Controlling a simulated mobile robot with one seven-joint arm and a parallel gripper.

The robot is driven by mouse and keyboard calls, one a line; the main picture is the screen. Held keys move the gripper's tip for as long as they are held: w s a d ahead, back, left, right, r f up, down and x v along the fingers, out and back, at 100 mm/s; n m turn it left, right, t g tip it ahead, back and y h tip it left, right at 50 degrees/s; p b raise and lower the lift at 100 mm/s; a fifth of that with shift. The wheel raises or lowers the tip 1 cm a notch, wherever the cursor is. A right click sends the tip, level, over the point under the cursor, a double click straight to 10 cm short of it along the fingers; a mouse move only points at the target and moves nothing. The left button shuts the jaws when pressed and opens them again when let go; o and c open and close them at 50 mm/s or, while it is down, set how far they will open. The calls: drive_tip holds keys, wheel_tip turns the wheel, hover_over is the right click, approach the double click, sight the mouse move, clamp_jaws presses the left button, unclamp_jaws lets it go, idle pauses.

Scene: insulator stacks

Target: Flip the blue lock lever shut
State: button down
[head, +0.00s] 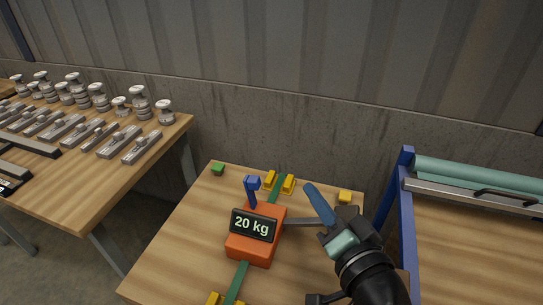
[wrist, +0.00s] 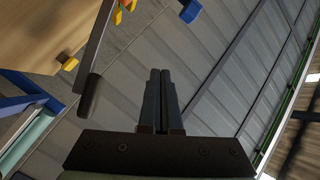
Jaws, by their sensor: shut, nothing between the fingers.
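The blue lock lever (head: 251,192) stands upright at the back left of an orange box (head: 247,247) whose dark display reads "20 kg". Its blue block-like end also shows at the top of the wrist view (wrist: 190,10). My gripper (head: 309,188) is shut and empty, its fingers pointing up and left, to the right of the lever and apart from it. The closed fingers stand side by side in the wrist view (wrist: 160,72). A grey bar (head: 302,222) runs right from the box towards my wrist; its dark grip shows in the wrist view (wrist: 88,95).
A green strip (head: 237,283) passes the box between yellow blocks (head: 270,179). A green block (head: 218,168) and a yellow block (head: 345,197) sit at the back corners of the wooden table. A blue-framed bench stands right; a table with insulators (head: 140,105) stands left.

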drive_tip(key=s+d+m+g+y+p, duration=0.1)
drive_tip(key=s+m+y+p, duration=0.1)
drive_tip(key=s+m+p, duration=0.2)
drive_tip(key=shift+s+m+y+p, duration=0.3)
drive_tip(key=shift+s+p, duration=1.2)
drive_tip(key=shift+p, duration=0.85)
drive_tip(key=shift+w, duration=0.1)
drive_tip(key=shift+s+a+f+p+x, duration=0.15)
drive_tip(key=shift+a+p+x, duration=0.3)
drive_tip(key=shift+x, duration=1.7)
drive_tip(key=shift+s+a+f+p+x, duration=0.1)
drive_tip(key=shift+s+a+p+x, duration=0.25)
drive_tip(key=shift+x, duration=1.75)
drive_tip(key=shift+s+a+f+p+x, duration=0.15)
drive_tip(key=shift+a+p+x, duration=0.35)
drive_tip(key=shift+x, duration=1.65)
drive_tip(key=shift+d+r, duration=0.1)
